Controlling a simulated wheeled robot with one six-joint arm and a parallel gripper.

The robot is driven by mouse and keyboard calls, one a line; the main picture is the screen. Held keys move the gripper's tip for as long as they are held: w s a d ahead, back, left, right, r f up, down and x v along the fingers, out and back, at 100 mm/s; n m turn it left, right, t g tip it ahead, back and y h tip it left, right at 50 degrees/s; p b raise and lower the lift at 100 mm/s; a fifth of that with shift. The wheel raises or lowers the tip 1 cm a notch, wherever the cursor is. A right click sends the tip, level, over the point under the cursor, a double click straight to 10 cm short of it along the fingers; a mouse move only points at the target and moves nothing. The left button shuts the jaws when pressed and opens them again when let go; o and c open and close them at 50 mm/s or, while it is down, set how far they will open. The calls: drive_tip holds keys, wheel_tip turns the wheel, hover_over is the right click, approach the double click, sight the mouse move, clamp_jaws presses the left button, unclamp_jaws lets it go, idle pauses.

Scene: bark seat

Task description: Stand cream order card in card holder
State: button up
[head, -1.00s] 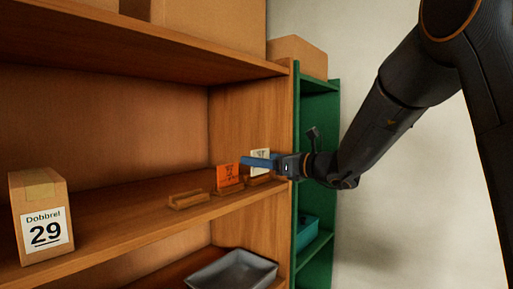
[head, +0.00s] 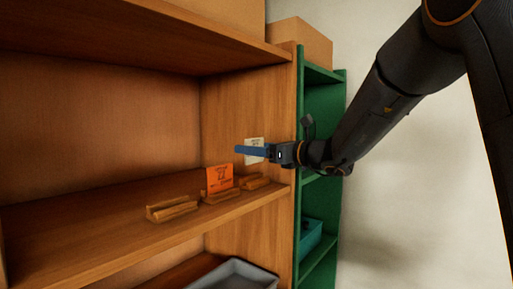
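The cream order card (head: 254,143) is upright, with small dark print, at the shelf's right end. My gripper (head: 250,151) reaches in from the right, and its blue finger crosses the card's front. The other finger is hidden, but the card has moved with the gripper, so it looks shut on it. A wooden card holder (head: 256,182) sits empty on the shelf below, with a gap under the card. A middle holder (head: 221,196) bears an orange card (head: 219,177). A third, empty holder (head: 172,209) stands at the left.
The wooden side panel (head: 230,110) rises close behind the card. An upper shelf (head: 130,45) overhangs. A grey tray (head: 235,274) lies below. A green rack (head: 322,120) with a teal bin (head: 311,236) stands right. The shelf's left is clear.

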drive_tip(key=shift+f+b, duration=1.25)
drive_tip(key=shift+f, duration=1.45)
drive_tip(key=shift+f+b, duration=0.35)
drive_tip(key=shift+b, duration=0.45)
drive_tip(key=o, duration=1.3)
drive_tip(key=shift+o, duration=0.5)
drive_tip(key=shift+s, duration=0.1)
drive_tip(key=shift+r, duration=0.1)
drive_tip(key=shift+d+r+p, duration=0.1)
drive_tip(key=shift+r+p, duration=0.75)
drive_tip(key=shift+r, duration=0.65)
drive_tip(key=shift+c, duration=0.3)
drive_tip(key=shift+o, duration=0.2)
drive_tip(key=shift+r+p, duration=1.15)
drive_tip(key=shift+r, duration=0.95)
